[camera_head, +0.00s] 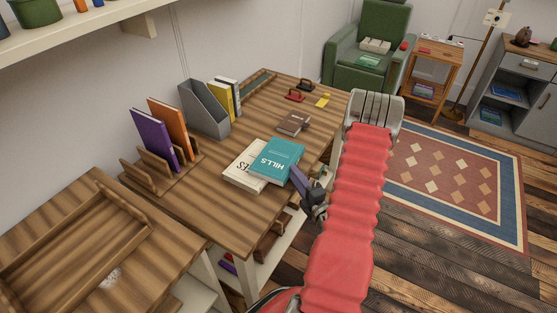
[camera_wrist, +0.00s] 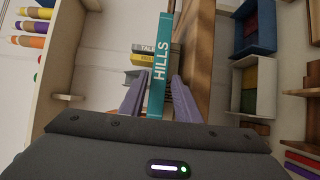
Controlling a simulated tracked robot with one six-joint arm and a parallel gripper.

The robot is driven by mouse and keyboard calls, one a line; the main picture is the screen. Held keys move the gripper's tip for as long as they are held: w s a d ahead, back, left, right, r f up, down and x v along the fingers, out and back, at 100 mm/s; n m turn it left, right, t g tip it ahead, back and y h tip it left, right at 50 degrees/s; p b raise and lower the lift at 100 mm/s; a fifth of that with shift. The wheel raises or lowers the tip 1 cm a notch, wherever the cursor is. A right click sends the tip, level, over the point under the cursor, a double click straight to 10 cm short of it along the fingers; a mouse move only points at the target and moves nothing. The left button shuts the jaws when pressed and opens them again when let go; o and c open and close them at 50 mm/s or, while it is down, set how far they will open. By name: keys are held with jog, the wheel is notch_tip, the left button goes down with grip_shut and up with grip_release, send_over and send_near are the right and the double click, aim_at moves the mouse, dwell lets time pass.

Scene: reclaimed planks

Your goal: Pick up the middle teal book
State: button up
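The teal book (camera_head: 277,160), lettered HILLS, lies flat on a white book (camera_head: 243,168) near the front of the wooden desk. My gripper (camera_head: 298,178) is at the desk's right edge, beside the teal book's near right side. In the wrist view the teal book's spine (camera_wrist: 160,62) shows between the two purple fingers of my gripper (camera_wrist: 160,76). The fingers are apart, with a gap visible on each side of the spine. I cannot tell how far the fingers reach past the book's edge.
A brown book (camera_head: 293,123) lies farther back on the desk (camera_head: 220,215). A grey file holder (camera_head: 204,108) and a wooden rack with purple (camera_head: 154,140) and orange books stand along the wall side. My red arm covers the floor right of the desk.

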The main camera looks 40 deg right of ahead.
aim_at(278, 160)
jog(key=shift+x, duration=2.6)
jog(key=shift+d, duration=0.15)
jog(key=shift+s, duration=0.1)
grip_shut()
